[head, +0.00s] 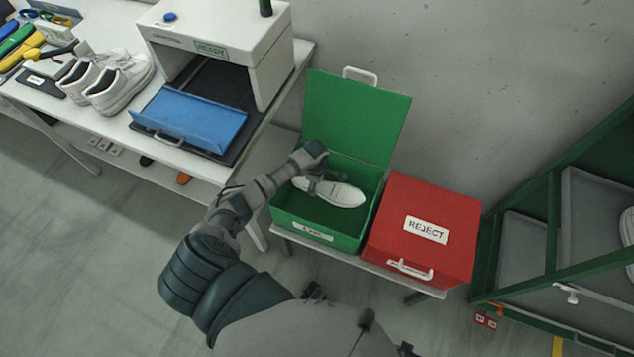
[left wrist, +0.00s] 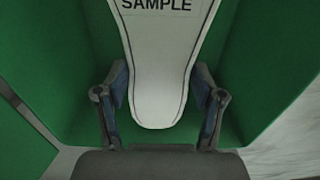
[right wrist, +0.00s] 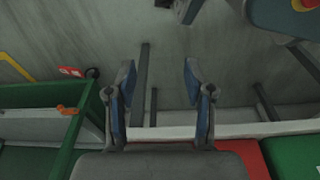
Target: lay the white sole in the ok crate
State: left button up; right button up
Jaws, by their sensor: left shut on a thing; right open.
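The white sole (head: 340,193) is inside the open green crate (head: 300,222), at or just above its floor; I cannot tell if it touches. In the left wrist view the sole (left wrist: 158,65) bears the word SAMPLE and has a dark outline. My left gripper (head: 322,178) reaches into the crate and is shut on the sole's narrow end, with a finger (left wrist: 160,100) on each side of it. The crate's front label is too small to read. My right gripper (right wrist: 160,85) is open and empty, low in front of the bench and away from the crate.
The green lid (head: 355,115) stands open behind the crate. A closed red REJECT box (head: 385,225) is close on the right. A white machine (head: 215,45) with a blue flap stands left, beside white shoes (head: 118,85). A green-framed rack (head: 540,265) stands at right.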

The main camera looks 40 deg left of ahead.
pick_arm(q)
notch_tip(320, 180, down, 8)
jog(key=b, duration=0.6)
jog(key=shift+d+f, duration=0.1)
jog(key=shift+f, duration=0.05)
pick_arm(e)
notch_tip(320, 180, up, 17)
jog(key=w, duration=0.2)
pick_arm(q)
notch_tip(320, 180, down, 5)
jog(key=b, duration=0.3)
jog(key=shift+r+b, duration=0.2)
jog(key=shift+b, duration=0.2)
jog(key=shift+f+b, duration=0.3)
jog(key=shift+f, duration=0.05)
pick_arm(e)
jog(key=w+a+r+t+y, duration=0.1)
jog(key=w+a+r+t, duration=0.1)
jog(key=w+t, duration=0.2)
jog(key=w+a+r+t+y, duration=0.1)
jog(key=w+t, duration=0.3)
jog(key=w, duration=0.4)
jog(key=shift+w+a+r+t, duration=0.3)
jog(key=shift+w+a+r, duration=0.05)
jog(key=shift+a+r, duration=0.35)
pick_arm(q)
jog(key=o, duration=1.4)
pick_arm(e)
jog(key=shift+f, duration=0.1)
